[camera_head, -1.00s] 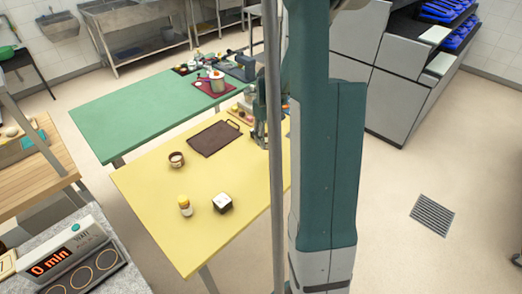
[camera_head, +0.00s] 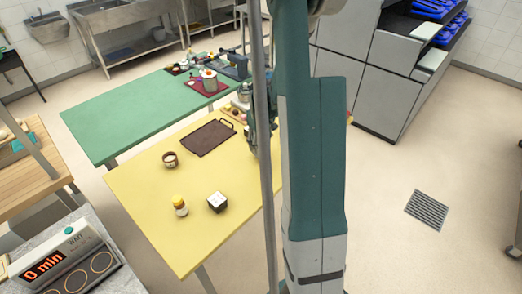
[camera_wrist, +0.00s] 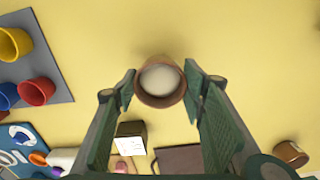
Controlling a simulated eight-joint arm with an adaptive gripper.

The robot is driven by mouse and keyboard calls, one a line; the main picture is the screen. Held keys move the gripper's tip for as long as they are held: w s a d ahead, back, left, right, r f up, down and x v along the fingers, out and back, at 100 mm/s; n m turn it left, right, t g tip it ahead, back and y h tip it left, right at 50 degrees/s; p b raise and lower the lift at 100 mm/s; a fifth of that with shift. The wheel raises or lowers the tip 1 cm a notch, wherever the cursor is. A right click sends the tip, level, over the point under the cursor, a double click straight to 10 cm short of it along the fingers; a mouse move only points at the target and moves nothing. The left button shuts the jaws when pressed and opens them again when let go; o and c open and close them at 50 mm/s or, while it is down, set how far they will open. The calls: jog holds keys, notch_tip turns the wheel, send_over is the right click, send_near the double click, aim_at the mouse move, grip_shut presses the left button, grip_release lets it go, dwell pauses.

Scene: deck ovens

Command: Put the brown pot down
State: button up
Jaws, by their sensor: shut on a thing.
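The brown pot (camera_wrist: 160,82), round with a pale inside, is between the two fingers of my gripper (camera_wrist: 161,88) in the wrist view. The fingers press on its left and right sides. The yellow table (camera_wrist: 240,60) is under it; I cannot tell whether the pot touches the top. In the head view my gripper (camera_head: 252,140) is over the right side of the yellow table (camera_head: 225,245), partly behind a pole, and the held pot cannot be made out.
In the wrist view, a grey mat (camera_wrist: 62,88) carries coloured cups.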

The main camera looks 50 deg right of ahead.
aim_at(261, 145)
jog(key=shift+f, duration=1.15)
jog(key=shift+f, duration=0.1)
jog(key=o, duration=1)
jog(key=shift+r+p, duration=0.45)
jog(key=shift+r, duration=5.7)
